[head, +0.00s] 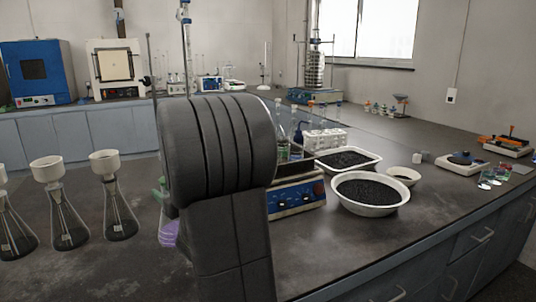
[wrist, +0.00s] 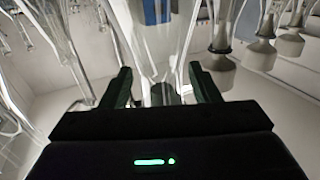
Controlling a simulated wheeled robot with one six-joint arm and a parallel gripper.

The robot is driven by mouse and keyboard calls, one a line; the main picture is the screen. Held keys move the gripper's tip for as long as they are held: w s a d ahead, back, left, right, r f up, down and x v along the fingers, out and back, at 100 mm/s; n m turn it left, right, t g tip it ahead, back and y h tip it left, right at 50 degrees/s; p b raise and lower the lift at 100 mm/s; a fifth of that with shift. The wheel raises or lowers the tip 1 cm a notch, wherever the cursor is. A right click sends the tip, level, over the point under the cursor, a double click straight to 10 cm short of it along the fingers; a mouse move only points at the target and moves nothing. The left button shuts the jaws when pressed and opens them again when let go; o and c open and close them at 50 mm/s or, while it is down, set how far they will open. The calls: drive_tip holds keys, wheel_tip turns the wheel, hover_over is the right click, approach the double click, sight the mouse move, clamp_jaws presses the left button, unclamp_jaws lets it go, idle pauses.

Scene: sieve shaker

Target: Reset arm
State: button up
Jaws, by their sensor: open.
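My arm (head: 222,180) stands upright and folded in the middle of the head view, where it hides part of the bench behind it. My gripper does not show in the head view. In the wrist view my gripper (wrist: 160,88) has its two dark fingers spread apart, with nothing clearly held between them. Clear glassware fills the view beyond the fingers. The sieve shaker (head: 315,95) with its stack of metal sieves stands on the far bench below the window.
Several flasks with white funnels (head: 47,168) stand at the left. A blue-fronted device (head: 297,197), a bowl of dark granules (head: 370,192) and a tray (head: 345,160) stand right of my arm. A balance (head: 462,163) is farther right. The front right bench top is clear.

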drive_tip(key=v, duration=1)
drive_tip(key=x, duration=1.2)
drive_tip(key=shift+r, duration=0.15)
wheel_tip(320, 180, up, 11)
drive_tip(key=p, duration=0.3)
drive_tip(key=shift+s+d, duration=0.1)
drive_tip(key=shift+r+p, duration=0.4)
drive_tip(key=shift+p, duration=0.7)
drive_tip(key=s+a+r+n+g+y+p, duration=0.1)
drive_tip(key=s+a+r+g+p, duration=0.15)
drive_tip(key=p, duration=0.25)
drive_tip(key=shift+w+a+r+t+p, duration=0.15)
drive_tip(key=shift+w+a+t, duration=0.2)
drive_tip(key=shift+w, duration=0.4)
drive_tip(key=shift+w+a+r+t+p, duration=0.1)
drive_tip(key=shift+w+a+t+p, duration=0.15)
drive_tip(key=shift+w, duration=0.5)
